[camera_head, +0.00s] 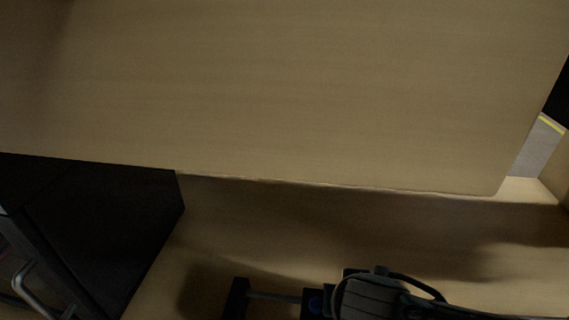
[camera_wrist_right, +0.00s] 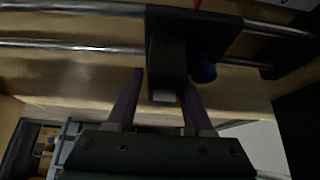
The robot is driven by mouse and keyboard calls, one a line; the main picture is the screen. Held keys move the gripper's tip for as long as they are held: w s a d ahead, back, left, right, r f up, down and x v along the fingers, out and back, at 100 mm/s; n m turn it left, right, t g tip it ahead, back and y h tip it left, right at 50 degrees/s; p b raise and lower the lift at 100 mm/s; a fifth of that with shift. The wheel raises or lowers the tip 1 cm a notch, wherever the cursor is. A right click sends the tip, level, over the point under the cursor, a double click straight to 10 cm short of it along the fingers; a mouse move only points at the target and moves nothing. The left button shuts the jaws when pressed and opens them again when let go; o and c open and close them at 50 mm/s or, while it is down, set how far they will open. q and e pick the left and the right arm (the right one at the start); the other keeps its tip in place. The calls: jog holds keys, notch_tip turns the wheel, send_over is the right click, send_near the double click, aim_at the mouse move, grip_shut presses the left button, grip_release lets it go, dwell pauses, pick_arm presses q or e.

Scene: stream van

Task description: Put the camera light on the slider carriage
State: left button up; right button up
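In the right wrist view, two metal rails of the slider (camera_wrist_right: 75,46) cross the upper part. A black carriage plate (camera_wrist_right: 222,28) sits on them with a blue knob (camera_wrist_right: 204,72). A dark block with a pale end face (camera_wrist_right: 165,70) stands out from the plate, between the fingers of my right gripper (camera_wrist_right: 163,84). I cannot tell whether this block is the camera light or part of the carriage. The fingers are apart, with a gap visible on the left. In the head view, my right wrist hides much of the slider (camera_head: 270,297). My left gripper is not in view.
A bare wooden board (camera_head: 290,90) fills the upper head view, above a lower wooden surface (camera_head: 230,220). A black cabinet (camera_head: 95,225) with a metal handle (camera_head: 30,290) stands at the left. A shelf with items (camera_wrist_right: 45,145) shows at lower left in the wrist view.

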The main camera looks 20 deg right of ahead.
jog(key=shift+r+p, duration=0.3)
jog(key=p+v, duration=0.9)
jog(key=v, duration=0.2)
jog(key=shift+s+a+r, duration=0.2)
jog(key=shift+s+r, duration=0.05)
